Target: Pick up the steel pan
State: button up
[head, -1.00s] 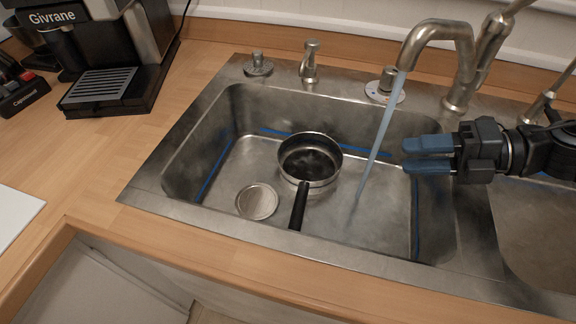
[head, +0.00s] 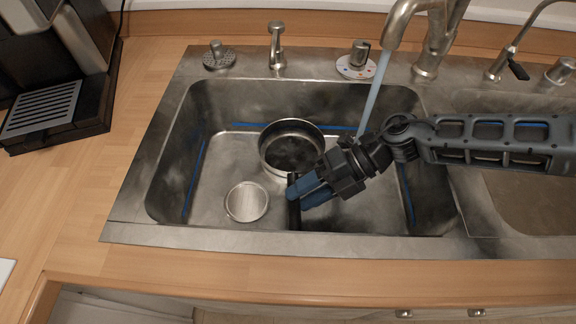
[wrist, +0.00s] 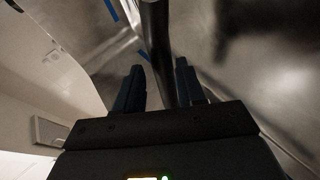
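The steel pan (head: 268,157) is a small round pan with a dark inside. It sits upright in the left sink basin, with its black handle (head: 294,214) pointing toward the front edge. My gripper (head: 306,190) is down in the basin at the handle, its blue fingers coming in from the right and hiding part of it. In the wrist view the handle (wrist: 157,40) runs between the two fingers of my gripper (wrist: 159,72), closer to the right finger. The fingers are apart, with a gap visible on the left side.
The steel sink basin (head: 170,165) walls surround the pan. The faucet (head: 398,22) stands behind, its water stream (head: 373,93) falling near my wrist. A round drain (head: 247,202) lies left of the handle. A coffee machine (head: 75,100) stands on the left counter.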

jog(key=p+x, duration=0.1)
jog(key=x, duration=0.4)
jog(key=shift+s+d+f, duration=0.15)
jog(key=shift+s, duration=0.05)
grip_shut()
dwell(0.3)
